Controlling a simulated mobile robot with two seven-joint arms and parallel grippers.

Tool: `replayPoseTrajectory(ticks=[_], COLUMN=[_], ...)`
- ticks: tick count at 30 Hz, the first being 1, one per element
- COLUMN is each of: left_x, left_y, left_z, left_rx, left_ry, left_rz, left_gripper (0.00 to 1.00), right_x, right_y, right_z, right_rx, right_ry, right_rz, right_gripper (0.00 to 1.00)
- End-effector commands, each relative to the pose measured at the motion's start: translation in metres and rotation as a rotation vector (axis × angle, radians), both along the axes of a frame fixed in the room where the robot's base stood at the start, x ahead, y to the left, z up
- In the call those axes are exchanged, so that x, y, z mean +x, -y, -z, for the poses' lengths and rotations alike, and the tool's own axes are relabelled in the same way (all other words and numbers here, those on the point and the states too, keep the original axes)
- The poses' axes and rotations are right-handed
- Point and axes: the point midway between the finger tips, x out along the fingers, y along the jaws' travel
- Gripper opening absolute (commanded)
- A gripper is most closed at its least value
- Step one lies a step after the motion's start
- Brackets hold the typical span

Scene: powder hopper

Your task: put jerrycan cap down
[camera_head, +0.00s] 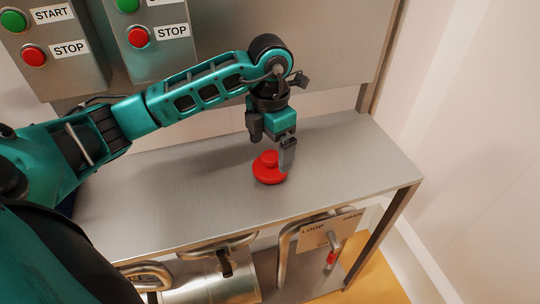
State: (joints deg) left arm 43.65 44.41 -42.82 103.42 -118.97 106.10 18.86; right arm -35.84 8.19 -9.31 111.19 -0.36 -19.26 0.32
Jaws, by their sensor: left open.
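The red jerrycan cap (268,170) is on the steel table (180,190), in its right half, with its smaller round knob on top. My left gripper (272,150) is just above and behind the cap, pointing down. Its jaws are open, with one finger to the right of the cap's knob and the other to the upper left. Whether a finger touches the cap cannot be told. My right gripper is not in view.
Two button boxes with START and STOP labels (69,49) are on the back wall at the upper left. The table is clear around the cap.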

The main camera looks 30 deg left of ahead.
Motion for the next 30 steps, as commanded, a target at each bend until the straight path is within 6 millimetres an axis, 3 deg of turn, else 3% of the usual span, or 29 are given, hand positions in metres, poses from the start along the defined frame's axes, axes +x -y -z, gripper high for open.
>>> replayPoseTrajectory(ticks=[6,12,30], left_x=[0.001,0.0,0.0], left_y=[0.0,0.0,0.0], left_z=[-0.049,-0.075,-0.081], left_rx=[0.001,0.001,0.0], left_ry=[0.006,0.003,0.0], left_rz=[0.001,0.0,0.0], left_gripper=[1.0,1.0,1.0], right_x=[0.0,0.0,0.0], right_y=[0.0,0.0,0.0], right_z=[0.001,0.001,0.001], right_rx=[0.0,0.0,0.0], right_ry=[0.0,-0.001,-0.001], right_rz=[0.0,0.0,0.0], right_gripper=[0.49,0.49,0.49])
